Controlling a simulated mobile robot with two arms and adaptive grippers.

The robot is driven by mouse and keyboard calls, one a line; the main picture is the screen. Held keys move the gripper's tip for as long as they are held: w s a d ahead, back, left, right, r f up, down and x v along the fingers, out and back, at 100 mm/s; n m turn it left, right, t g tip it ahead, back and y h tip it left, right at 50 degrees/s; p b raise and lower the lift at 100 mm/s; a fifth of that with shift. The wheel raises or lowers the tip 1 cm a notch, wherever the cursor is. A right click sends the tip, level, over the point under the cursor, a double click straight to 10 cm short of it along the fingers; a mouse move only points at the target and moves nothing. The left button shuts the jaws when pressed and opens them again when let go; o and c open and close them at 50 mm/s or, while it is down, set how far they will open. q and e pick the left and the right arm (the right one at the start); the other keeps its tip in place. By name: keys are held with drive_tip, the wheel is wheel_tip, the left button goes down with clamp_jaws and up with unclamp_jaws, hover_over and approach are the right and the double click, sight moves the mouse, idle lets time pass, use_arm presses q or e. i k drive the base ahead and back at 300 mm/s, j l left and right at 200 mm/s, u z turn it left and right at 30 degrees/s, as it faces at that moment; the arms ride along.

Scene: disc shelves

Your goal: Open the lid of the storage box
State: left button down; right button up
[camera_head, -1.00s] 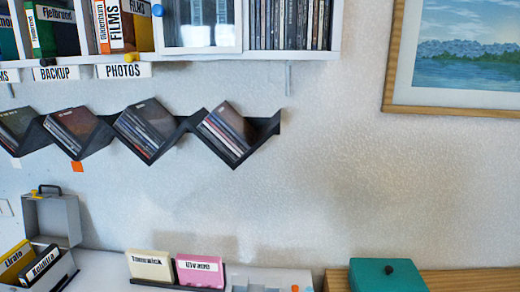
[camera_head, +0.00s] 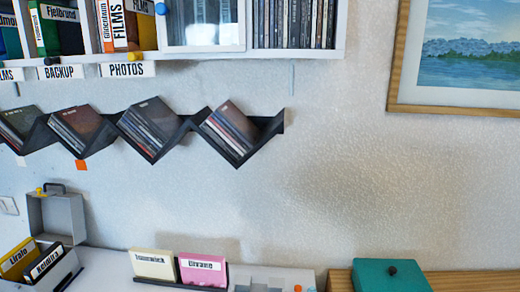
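A teal box (camera_head: 375,280) with a small dark knob on top stands at the bottom right, on a wooden surface. Its top looks closed, and its lower part is cut off by the picture edge. A grey box (camera_head: 60,279) at the bottom left has its lid (camera_head: 57,217) raised upright, with a dark handle on top. It holds yellow and black labelled cases. I cannot tell which of the two is the storage box. Neither of my grippers is in view.
A white surface (camera_head: 110,268) carries a black holder with a cream case (camera_head: 152,263) and a pink case (camera_head: 203,268). A black zigzag disc rack (camera_head: 272,127) and a white shelf (camera_head: 270,55) hang above. A framed picture (camera_head: 455,108) hangs right. The wall between is bare.

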sight(60, 217)
drive_tip(key=j+z, duration=0.1)
drive_tip(key=z, duration=0.3)
drive_tip(key=j+z, duration=0.25)
drive_tip(key=j, duration=0.25)
drive_tip(key=k+j+z, duration=0.2)
drive_tip(key=j, duration=0.3)
drive_tip(key=j+z, duration=0.25)
drive_tip(key=j, duration=0.25)
